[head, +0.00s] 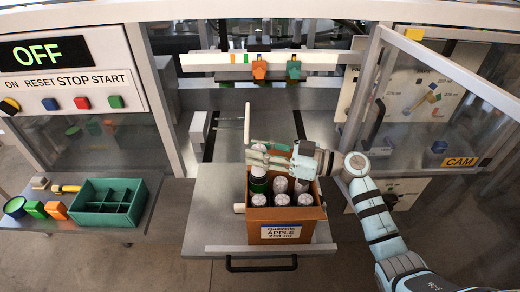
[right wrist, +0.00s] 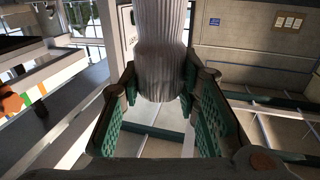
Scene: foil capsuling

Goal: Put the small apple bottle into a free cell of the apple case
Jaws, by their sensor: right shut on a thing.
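The apple case (head: 281,234) is an open brown carton labelled "APPLE 200 ml" on the grey table. Several bottles with silver-grey tops stand in it, such as one at the front (head: 282,200). My right gripper (head: 257,157) is over the back left of the case, reaching in from the right. My left gripper is out of view.
A green divided tray (head: 108,205) stands on the left side shelf with small coloured items beside it. A panel (head: 72,60) reads OFF. A glass door (head: 430,100) stands at the right, near my arm. Table surface left of the case is mostly clear.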

